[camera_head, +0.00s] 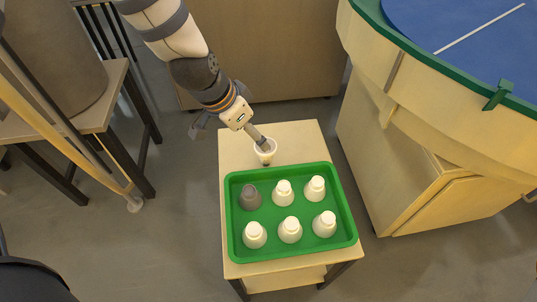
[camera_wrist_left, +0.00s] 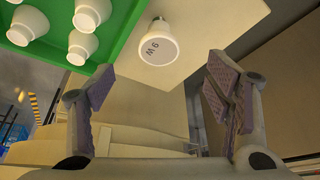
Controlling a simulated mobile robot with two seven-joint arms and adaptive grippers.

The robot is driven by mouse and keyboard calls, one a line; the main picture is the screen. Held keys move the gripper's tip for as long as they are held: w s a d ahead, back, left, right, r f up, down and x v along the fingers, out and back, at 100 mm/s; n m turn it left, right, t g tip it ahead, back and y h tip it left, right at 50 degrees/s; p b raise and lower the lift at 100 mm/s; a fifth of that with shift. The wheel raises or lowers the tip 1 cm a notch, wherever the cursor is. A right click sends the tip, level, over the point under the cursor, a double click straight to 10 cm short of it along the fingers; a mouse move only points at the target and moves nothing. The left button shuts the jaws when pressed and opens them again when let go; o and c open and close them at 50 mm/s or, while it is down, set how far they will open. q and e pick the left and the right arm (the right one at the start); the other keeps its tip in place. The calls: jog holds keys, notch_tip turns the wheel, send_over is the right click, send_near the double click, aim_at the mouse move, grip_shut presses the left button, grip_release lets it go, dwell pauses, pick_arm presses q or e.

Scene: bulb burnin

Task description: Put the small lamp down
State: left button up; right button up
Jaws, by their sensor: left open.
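The small lamp (camera_head: 265,146) is white, with its wide face marked "9 W" turned to the left wrist camera (camera_wrist_left: 158,47). It is at the bare far part of the small table, just behind the green tray. My left gripper (camera_head: 258,140) is right at the lamp in the head view. In the left wrist view its fingers (camera_wrist_left: 158,88) are spread wide, with a gap on both sides of the lamp. I cannot tell whether the lamp touches the tabletop. My right gripper is not in view.
The green tray (camera_head: 348,236) holds several white lamps (camera_head: 290,230) and one grey lamp (camera_head: 250,197). The small wooden table (camera_head: 238,142) has bare top behind the tray. A round blue-topped table (camera_head: 455,35) with a green rim is at right, a chair (camera_head: 105,95) at left.

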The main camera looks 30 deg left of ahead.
aim_at(266, 156)
pick_arm(q)
jog(key=x, duration=0.3)
jog(key=b+x, duration=0.1)
jog(key=x, duration=0.3)
jog(key=w+b+x, duration=0.1)
jog(key=x, duration=0.2)
jog(key=shift+w+d+f, duration=0.1)
jog(key=shift+d+f, duration=0.05)
jog(key=shift+d, duration=0.2)
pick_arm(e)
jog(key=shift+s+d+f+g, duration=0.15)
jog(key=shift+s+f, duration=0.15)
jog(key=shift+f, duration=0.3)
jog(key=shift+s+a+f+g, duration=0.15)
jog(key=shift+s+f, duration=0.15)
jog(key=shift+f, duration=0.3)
pick_arm(q)
jog(key=shift+c, duration=0.4)
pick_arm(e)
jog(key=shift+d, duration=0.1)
pick_arm(q)
jog(key=c, duration=1.3)
